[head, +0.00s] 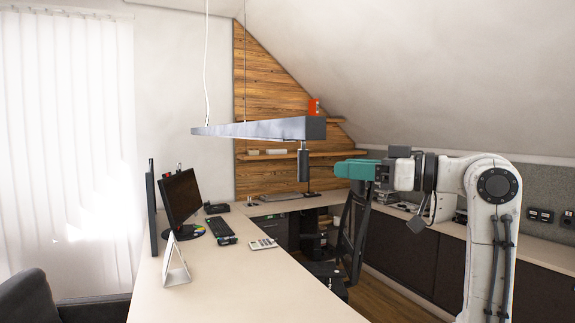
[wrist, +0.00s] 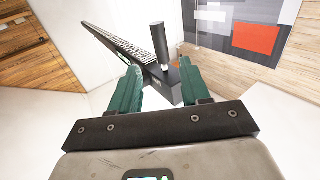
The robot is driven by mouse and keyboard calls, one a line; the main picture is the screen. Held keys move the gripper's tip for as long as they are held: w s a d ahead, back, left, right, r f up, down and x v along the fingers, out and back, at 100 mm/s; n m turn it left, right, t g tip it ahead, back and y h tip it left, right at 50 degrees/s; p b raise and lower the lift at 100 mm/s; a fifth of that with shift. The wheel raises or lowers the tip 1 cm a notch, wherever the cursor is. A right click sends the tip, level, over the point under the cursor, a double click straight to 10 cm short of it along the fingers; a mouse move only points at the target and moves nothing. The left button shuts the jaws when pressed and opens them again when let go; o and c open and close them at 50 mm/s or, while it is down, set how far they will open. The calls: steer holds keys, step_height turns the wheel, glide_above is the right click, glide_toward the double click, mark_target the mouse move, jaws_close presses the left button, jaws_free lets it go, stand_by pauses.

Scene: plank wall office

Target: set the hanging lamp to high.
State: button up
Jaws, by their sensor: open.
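The hanging lamp (head: 255,129) is a long grey bar hung on thin cords above the desk. A dark cylindrical handle (head: 303,165) hangs on a thin stem below its right end. In the wrist view the lamp (wrist: 120,40) shows its gridded face, and the handle (wrist: 159,45) sticks up in the picture near the bar's end. My gripper (head: 337,169) with teal fingers is to the right of the handle at about its height, apart from it. In the wrist view my gripper (wrist: 160,67) is open and empty, with the handle beyond and between its fingertips.
The pale desk (head: 225,280) holds a monitor (head: 181,196), a keyboard (head: 221,229) and a calculator (head: 263,244). A dark chair (head: 352,235) stands below my gripper. A wooden shelf (head: 340,154) and sloped ceiling lie behind. The air around the handle looks clear.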

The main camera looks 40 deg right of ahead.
mark_target(304, 165)
steer(key=p+x, duration=0.2)
steer(key=x, duration=0.8)
steer(key=shift+w, duration=0.25)
steer(key=shift+c, duration=0.2)
jaws_close()
